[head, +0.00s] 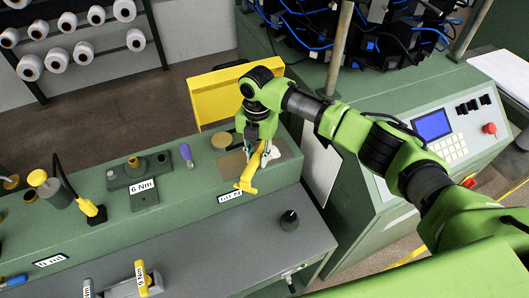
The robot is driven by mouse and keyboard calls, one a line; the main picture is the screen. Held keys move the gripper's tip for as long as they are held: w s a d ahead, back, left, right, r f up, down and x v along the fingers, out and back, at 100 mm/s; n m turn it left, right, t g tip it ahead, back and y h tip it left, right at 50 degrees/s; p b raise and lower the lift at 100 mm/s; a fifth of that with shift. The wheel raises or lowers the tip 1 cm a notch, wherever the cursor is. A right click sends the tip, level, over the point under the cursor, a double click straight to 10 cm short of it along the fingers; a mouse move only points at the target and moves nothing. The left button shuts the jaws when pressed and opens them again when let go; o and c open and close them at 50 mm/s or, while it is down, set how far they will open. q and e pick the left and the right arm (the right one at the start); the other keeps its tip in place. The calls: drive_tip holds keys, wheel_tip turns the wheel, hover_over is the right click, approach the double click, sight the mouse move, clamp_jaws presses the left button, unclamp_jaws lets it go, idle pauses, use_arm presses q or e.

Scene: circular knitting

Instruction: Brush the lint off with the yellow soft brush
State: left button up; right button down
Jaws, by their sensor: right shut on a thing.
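My right gripper (262,157) reaches in from the right over the green ledge. It is shut on a yellow tool, which looks like the yellow soft brush (247,178). The brush hangs tilted, with its lower end by the ledge's front edge, above a small white label (230,197). Whether it touches the ledge I cannot tell. A flat brownish-grey plate (231,165) lies on the ledge beside and behind the gripper. No lint can be made out at this size. My left gripper is not in view.
A round tan disc (222,140) and a purple-handled tool (186,154) are left of the gripper. A yellow panel (208,97) stands behind it. A dark knob (289,220) stands on the grey worktop (215,245), otherwise clear nearby. The knitting machine's control panel (440,130) is at right.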

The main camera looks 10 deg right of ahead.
drive_tip(key=shift+d, duration=0.1)
drive_tip(key=shift+w+d+p, duration=0.2)
drive_tip(key=shift+d, duration=0.85)
drive_tip(key=shift+w+d+p, duration=0.15)
drive_tip(key=shift+d, duration=0.9)
drive_tip(key=shift+a, duration=0.2)
drive_tip(key=shift+s+a+f+p, duration=0.15)
drive_tip(key=shift+s+a, duration=0.1)
drive_tip(key=shift+a, duration=0.8)
drive_tip(key=shift+s+a+p, duration=0.15)
drive_tip(key=shift+s+a, duration=0.1)
drive_tip(key=shift+a, duration=0.8)
drive_tip(key=shift+d, duration=0.15)
drive_tip(key=shift+w+d+p, duration=0.15)
drive_tip(key=shift+w+d, duration=0.1)
drive_tip(key=shift+d, duration=0.85)
drive_tip(key=shift+w+d+p, duration=0.15)
drive_tip(key=shift+w+d, duration=0.05)
drive_tip(key=shift+d, duration=0.85)
